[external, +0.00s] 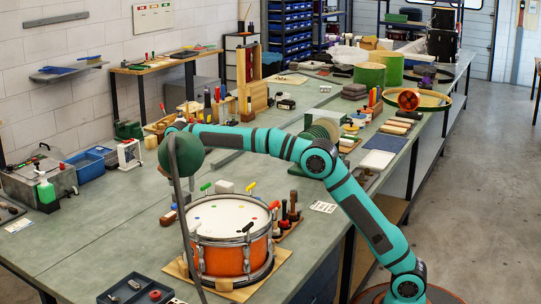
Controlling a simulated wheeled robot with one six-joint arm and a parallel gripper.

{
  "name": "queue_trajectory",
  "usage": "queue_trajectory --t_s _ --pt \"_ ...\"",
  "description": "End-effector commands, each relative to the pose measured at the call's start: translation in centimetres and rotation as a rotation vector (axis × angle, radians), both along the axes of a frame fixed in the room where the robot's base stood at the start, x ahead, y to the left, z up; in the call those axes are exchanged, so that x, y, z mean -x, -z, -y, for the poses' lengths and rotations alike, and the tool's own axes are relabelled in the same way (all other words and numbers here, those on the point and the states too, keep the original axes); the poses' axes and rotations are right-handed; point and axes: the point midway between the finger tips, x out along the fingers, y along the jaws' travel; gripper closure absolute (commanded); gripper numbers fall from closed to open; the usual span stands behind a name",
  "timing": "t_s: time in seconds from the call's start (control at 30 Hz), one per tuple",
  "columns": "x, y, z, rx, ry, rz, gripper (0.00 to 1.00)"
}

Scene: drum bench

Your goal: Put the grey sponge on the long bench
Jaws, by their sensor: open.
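The long bench (95,238) has a grey-green top and runs from the front left to the back right. I cannot tell if either is the sponge. My arm stretches left over the bench, and its wrist end reaches a dark green lamp head. The lamp head hides my gripper, so its fingers and anything beside them do not show.
An orange drum (222,260) on a wooden board stands at the front, with mallets beside it. The green lamp (185,155) rises on a thin stem in front of my wrist. Blue bins (85,166) stand at left. Bare bench lies left of the drum.

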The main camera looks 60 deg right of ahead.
Motion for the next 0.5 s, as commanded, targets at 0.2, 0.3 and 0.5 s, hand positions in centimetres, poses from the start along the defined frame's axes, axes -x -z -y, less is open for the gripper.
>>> queue_trajectory --t_s 0.2,0.3,0.5 --pt "-0.1 -4.0 0.0 0.0 0.0 0.002 0.14" --pt "-0.1 -5.3 0.0 0.0 0.0 0.001 0.14" --pt "0.0 -6.7 0.0 0.0 0.0 0.001 0.14"
